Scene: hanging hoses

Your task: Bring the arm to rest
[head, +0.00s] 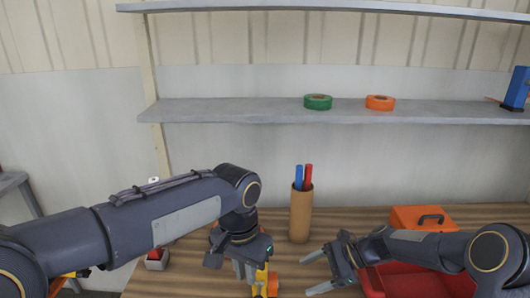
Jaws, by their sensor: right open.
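My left arm reaches in from the left and bends down at the elbow. My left gripper (246,270) points down over the wooden table, right beside a yellow and orange object (266,284). I cannot tell whether its fingers touch that object or how far apart they are. My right arm comes in from the right, low over the table. My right gripper (308,274) points left, with its two fingers apart and nothing between them.
A brown cylinder (300,216) holding a blue and a red stick stands behind the grippers. A red bin (412,284) and an orange toolbox (405,217) are at right, partly behind my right arm. Green tape (318,102) and orange tape (380,103) lie on the shelf (240,110).

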